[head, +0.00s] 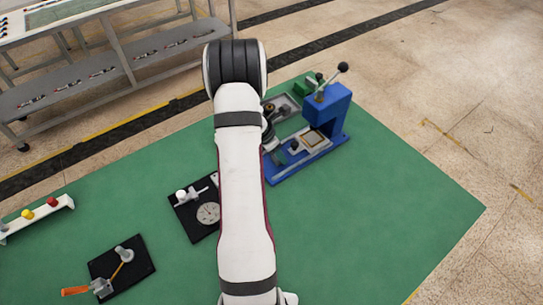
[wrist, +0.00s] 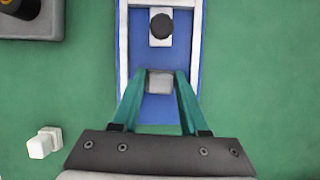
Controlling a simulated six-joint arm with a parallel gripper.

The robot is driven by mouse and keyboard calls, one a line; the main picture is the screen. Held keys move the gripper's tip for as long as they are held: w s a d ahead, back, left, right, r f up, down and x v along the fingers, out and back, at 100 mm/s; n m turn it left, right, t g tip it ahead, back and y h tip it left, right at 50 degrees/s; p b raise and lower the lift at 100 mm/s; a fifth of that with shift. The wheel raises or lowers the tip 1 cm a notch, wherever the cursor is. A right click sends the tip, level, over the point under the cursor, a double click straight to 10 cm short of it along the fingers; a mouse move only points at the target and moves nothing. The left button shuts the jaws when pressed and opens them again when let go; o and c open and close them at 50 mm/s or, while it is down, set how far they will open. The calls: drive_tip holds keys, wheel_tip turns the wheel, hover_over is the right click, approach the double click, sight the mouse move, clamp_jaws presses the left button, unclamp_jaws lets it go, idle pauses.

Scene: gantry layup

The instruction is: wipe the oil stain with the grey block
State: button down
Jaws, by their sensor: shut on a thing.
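In the wrist view, my gripper (wrist: 159,78) has its two teal fingers closed on the small grey block (wrist: 159,84). The block is over the blue base of the press (wrist: 187,50); I cannot tell whether it touches the base. In the head view, the blue press (head: 327,105) stands right of my arm, and part of my gripper shows beside its base, the rest being hidden by my arm. I cannot make out the oil stain in either view.
A grey tray (head: 286,107) with parts lies behind the press base. A black plate with a dial gauge (head: 208,213) is left of my arm. A clamp on a black plate (head: 125,262) and a white rail with coloured knobs (head: 40,215) are further left. The green mat's right side is clear.

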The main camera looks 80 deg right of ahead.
drive_tip(key=shift+s+d, duration=0.55)
drive_tip(key=shift+s, duration=0.05)
drive_tip(key=shift+w+a, duration=1.95)
drive_tip(key=shift+a, duration=0.1)
drive_tip(key=shift+s+d, duration=1.95)
drive_tip(key=shift+s, duration=0.05)
drive_tip(key=shift+d+r, duration=0.1)
drive_tip(key=shift+r, duration=0.05)
wheel_tip(320, 180, up, 8)
